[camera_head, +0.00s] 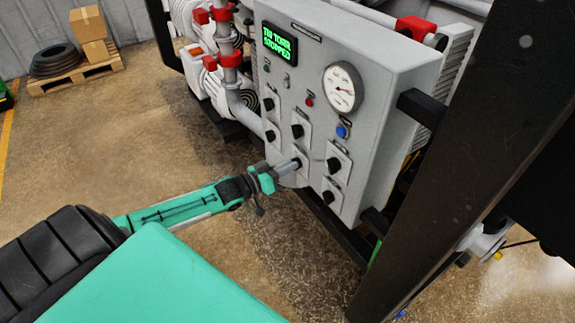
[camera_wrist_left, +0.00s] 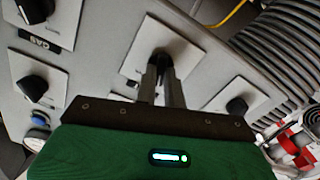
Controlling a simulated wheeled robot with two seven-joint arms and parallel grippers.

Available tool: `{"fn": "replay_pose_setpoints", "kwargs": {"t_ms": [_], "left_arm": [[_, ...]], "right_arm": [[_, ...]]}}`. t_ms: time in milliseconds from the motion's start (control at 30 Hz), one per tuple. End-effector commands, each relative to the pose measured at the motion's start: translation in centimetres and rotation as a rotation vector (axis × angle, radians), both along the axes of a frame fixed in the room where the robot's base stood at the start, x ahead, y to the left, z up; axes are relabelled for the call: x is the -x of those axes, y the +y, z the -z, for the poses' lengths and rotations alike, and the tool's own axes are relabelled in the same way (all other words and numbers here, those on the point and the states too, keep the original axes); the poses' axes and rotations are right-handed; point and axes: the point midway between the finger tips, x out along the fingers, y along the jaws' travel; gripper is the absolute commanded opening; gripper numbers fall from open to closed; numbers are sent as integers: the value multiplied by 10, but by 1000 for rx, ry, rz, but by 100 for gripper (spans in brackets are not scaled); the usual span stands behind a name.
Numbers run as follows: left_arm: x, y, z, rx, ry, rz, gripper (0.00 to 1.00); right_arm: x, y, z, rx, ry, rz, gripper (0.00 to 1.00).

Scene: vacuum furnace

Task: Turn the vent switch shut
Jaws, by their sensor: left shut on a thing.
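The grey control panel (camera_head: 385,75) carries several black rotary switches on white plates. My left gripper (camera_head: 296,164) reaches in from the left and its fingers are at the lower middle switch. In the left wrist view the two narrow fingers (camera_wrist_left: 161,75) are closed around that black switch knob (camera_wrist_left: 162,55), which is partly hidden by them. The labels are too small or hidden to confirm that it is the vent switch. My right gripper is not in view.
Neighbouring switches sit close by: one above (camera_head: 297,131), one to the right (camera_head: 333,165) and one at the lower right (camera_head: 328,197). A dark post (camera_head: 465,150) stands at the right.

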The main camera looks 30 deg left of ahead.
Motion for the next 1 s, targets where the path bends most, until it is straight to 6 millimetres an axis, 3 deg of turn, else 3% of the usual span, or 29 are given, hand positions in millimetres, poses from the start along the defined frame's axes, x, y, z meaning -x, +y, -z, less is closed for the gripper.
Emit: {"fn": "replay_pose_setpoints", "kwargs": {"t_ms": [333,900,933,1000], "left_arm": [[0,1,1,140,59,-1,0],[0,1,1,169,72,-1,0],[0,1,1,169,72,-1,14],[0,1,1,169,71,-1,28]], "right_arm": [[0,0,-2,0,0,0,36],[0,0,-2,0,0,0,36],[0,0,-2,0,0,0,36],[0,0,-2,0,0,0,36]]}}
